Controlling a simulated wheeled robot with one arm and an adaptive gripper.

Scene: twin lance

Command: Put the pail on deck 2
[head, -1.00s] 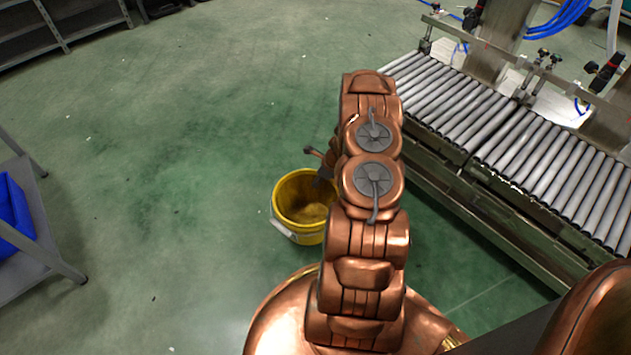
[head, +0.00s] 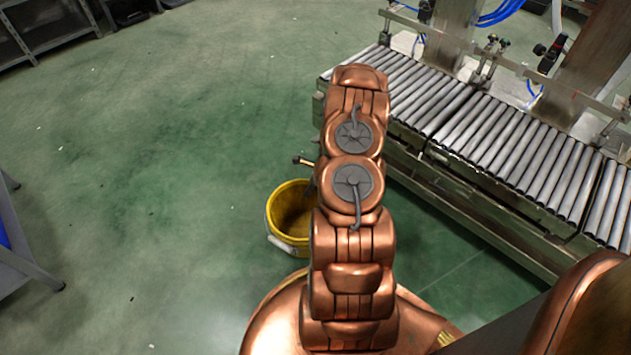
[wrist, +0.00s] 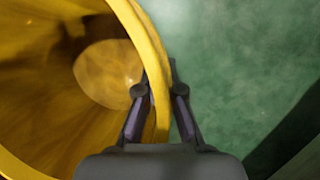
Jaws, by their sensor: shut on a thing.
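The yellow pail (head: 285,222) is left of my copper arm in the head view, its open top facing up and its right part hidden behind the arm. In the wrist view the pail (wrist: 40,95) fills the left half, and I see into its empty-looking inside. My gripper (wrist: 162,80) is shut on the pail's rim, one finger inside the wall and one outside. In the head view the gripper is mostly hidden by the arm. I cannot tell whether the pail touches the floor. No deck label is readable.
A roller conveyor (head: 440,110) runs along the right side, with metal posts and blue hoses behind it. Grey shelving (head: 45,35) stands at the upper left. A grey rack (head: 15,265) is at the left edge. The green floor (head: 150,180) between is clear.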

